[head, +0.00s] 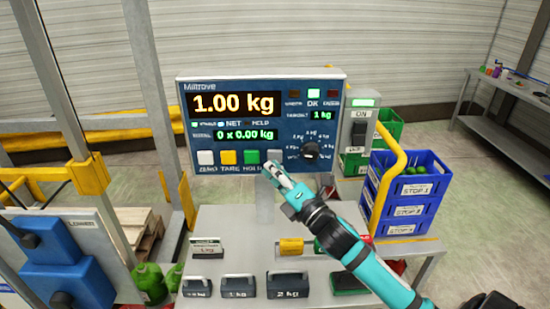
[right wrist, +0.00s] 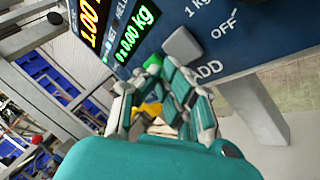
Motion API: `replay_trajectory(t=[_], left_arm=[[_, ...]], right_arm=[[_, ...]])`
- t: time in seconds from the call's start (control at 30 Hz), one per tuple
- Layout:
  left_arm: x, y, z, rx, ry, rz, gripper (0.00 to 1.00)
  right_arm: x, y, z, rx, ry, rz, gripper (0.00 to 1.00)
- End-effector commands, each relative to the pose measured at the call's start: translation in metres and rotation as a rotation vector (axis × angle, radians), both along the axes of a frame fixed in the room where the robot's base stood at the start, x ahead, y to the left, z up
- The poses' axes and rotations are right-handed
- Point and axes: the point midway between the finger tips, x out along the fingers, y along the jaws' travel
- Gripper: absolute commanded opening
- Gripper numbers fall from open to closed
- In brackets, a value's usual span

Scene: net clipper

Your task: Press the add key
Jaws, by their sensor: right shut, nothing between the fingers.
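The indicator panel (head: 325,88) is a blue box with an amber display (head: 234,104) reading 1.00 kg and a green line (head: 245,135) reading 0 x 0.00 kg. Its key row has white, yellow, green and grey keys. The grey add key (head: 274,156) is the rightmost; in the right wrist view it is the grey square (right wrist: 182,45) beside the word ADD. My right gripper (head: 270,168) is shut and empty, its fingertips close in front of and just below the add key. In the right wrist view the fingertips (right wrist: 166,72) lie beside it; I cannot tell whether they touch.
A black knob (head: 311,150) sits right of the keys, with an ON switch box (head: 357,135) beyond. Weights, including a 2 kg block (head: 287,285), stand on the bench (head: 225,218) below. Blue crates (head: 408,195) stand right, green bottles (head: 150,282) lower left.

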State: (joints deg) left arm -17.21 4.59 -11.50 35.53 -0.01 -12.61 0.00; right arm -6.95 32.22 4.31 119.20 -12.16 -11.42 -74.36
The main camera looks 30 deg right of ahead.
Motion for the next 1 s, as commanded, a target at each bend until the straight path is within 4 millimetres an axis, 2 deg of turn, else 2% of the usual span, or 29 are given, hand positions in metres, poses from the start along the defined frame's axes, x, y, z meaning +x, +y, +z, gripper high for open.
replay_trajectory(t=[0.63, 1.0], left_arm=[[0.0004, -0.0003, 0.0001, 0.0, -0.001, 0.0, 0.58], [0.0007, -0.0002, 0.0014, 0.0, -0.001, 0.001, 0.58]], right_arm=[[0.0001, 0.0, -0.0001, 0.0, 0.0, 0.0, 0.0], [0.0073, -0.0045, 0.0001, 0.0, 0.0, 0.0, 0.0]])
